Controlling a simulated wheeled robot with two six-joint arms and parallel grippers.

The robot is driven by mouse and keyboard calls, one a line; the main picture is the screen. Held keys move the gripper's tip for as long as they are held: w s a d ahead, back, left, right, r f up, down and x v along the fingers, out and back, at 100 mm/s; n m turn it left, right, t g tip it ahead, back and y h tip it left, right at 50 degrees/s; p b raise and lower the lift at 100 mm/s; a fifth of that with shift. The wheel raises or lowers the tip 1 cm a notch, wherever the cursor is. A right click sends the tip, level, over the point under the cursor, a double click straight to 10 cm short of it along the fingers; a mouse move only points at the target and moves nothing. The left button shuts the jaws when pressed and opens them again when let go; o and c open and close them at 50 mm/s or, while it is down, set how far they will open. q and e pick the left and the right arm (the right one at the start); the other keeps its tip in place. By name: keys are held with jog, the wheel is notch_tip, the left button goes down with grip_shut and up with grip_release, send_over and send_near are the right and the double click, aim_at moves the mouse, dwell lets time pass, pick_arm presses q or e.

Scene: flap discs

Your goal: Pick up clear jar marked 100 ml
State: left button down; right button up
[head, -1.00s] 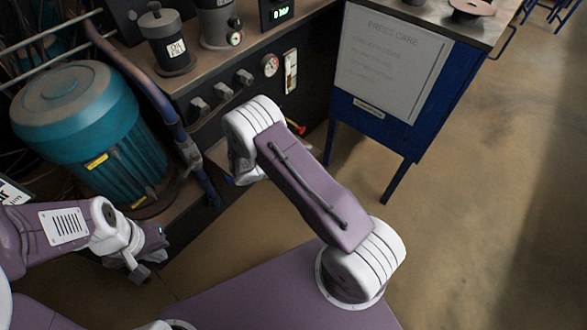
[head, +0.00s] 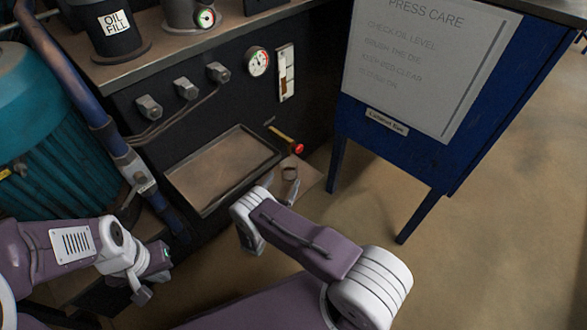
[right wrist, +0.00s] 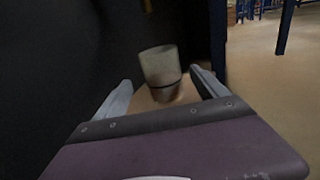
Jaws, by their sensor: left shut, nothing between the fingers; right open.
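A clear, glass-like jar (right wrist: 160,66) with a dark band near its base stands on a small tan surface in the right wrist view. I cannot read any marking on it. In the head view a small jar-like shape (head: 290,172) shows beyond my right arm, small and partly hidden. My right gripper (right wrist: 160,82) is open, its two pale fingers to the left and right of the jar. Whether they touch it I cannot tell. My left gripper (head: 148,278) is shut and empty at the lower left, far from the jar.
The dark machine front has valves, a gauge (head: 258,62), an empty shallow tray (head: 222,170) and a red knob (head: 298,148) close to the jar. A blue cabinet (head: 410,150) on legs stands to the right. A teal motor (head: 40,130) is at the left. The floor at right is clear.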

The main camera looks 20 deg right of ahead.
aim_at(292, 165)
jog(key=b+x, duration=0.2)
jog(key=x, duration=0.1)
jog(key=shift+w+d+f+b, duration=0.1)
jog(key=shift+d+f+b, duration=0.05)
jog(key=shift+b, duration=0.15)
jog(key=shift+w+d, duration=0.1)
jog(key=w+d+b, duration=0.1)
jog(key=b, duration=0.1)
jog(key=w+d+f+b, duration=0.1)
jog(key=shift+d+b, duration=0.2)
jog(key=shift+b, duration=0.2)
jog(key=shift+w+d+r+b, duration=0.3)
jog(key=shift+w+d+b, duration=0.1)
jog(key=shift+w+d, duration=0.3)
jog(key=shift+w+r, duration=0.1)
jog(key=shift+r, duration=0.1)
jog(key=c, duration=1.8)
jog(key=shift+o, duration=0.2)
jog(key=shift+r, duration=0.15)
